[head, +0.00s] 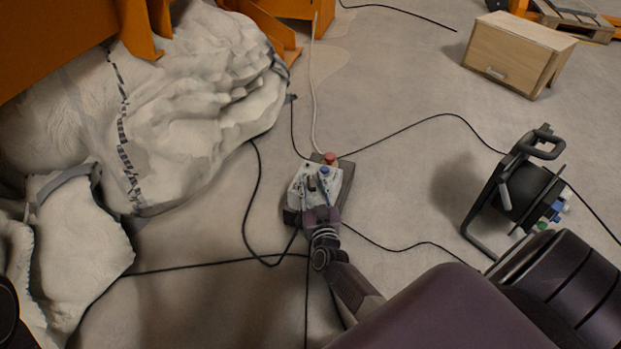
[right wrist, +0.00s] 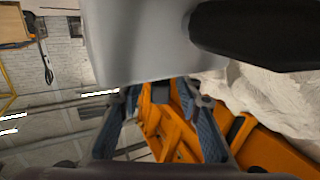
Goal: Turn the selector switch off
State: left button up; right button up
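A small grey control box (head: 299,188) lies on the floor at the middle of the head view, with a red push button (head: 330,158) at its far end. My right gripper (head: 317,181) is over the box from the near side, its two blue-padded fingers spread apart. In the right wrist view the fingers (right wrist: 157,115) are also apart. A pale grey surface (right wrist: 130,40) fills the top there, with a blurred black part beside it. I cannot make out the selector switch; the gripper covers part of the panel. My left gripper is not in view.
Black cables run from the box across the floor. A cable reel on a black stand (head: 525,185) is at right, a wooden cabinet (head: 517,52) at back right.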

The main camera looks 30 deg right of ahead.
jog(key=shift+r, duration=0.1)
jog(key=shift+c, duration=1)
grip_shut()
jog(key=shift+s, duration=0.1)
